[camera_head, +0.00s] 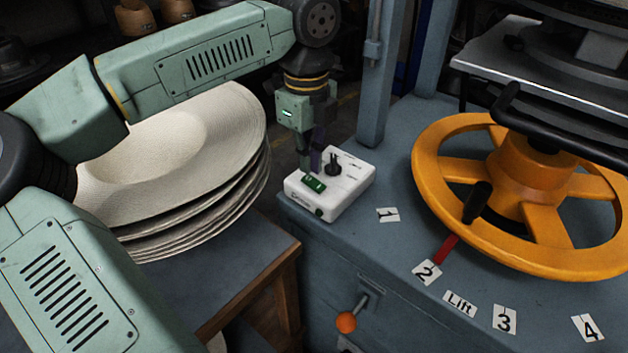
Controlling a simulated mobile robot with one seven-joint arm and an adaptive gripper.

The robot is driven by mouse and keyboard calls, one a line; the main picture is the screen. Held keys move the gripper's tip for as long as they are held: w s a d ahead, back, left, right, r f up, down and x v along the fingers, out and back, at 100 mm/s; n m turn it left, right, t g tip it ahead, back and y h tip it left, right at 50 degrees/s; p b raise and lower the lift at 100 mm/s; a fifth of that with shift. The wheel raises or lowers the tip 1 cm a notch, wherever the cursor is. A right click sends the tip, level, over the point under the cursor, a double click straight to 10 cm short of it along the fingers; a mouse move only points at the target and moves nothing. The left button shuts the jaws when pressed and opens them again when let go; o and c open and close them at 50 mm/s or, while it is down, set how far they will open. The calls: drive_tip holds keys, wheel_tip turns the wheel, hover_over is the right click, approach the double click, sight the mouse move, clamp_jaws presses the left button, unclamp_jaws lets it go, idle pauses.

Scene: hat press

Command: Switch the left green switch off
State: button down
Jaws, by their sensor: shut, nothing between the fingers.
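A white control box (338,193) sits on the near left corner of the grey press table. Its top carries a green switch (314,184) on the left and a black knob (332,167) behind it to the right. A small round green part (320,212) shows on its front face. My gripper (306,170) points down over the box's left part, shut and empty, with its tips just behind the green switch. I cannot tell whether the tips touch the switch, nor which way it is set.
An orange handwheel (540,176) with a black handle stands at the right, beside numbered labels (427,272). A grey post (381,75) rises behind the box. An orange-knobbed lever (346,321) sticks out below.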

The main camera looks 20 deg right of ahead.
sight(308, 179)
drive_tip(key=shift+f+b, duration=1.05)
drive_tip(key=shift+f, duration=0.15)
idle(0.8)
drive_tip(key=shift+r+p, duration=2.15)
drive_tip(key=shift+r, duration=1.4)
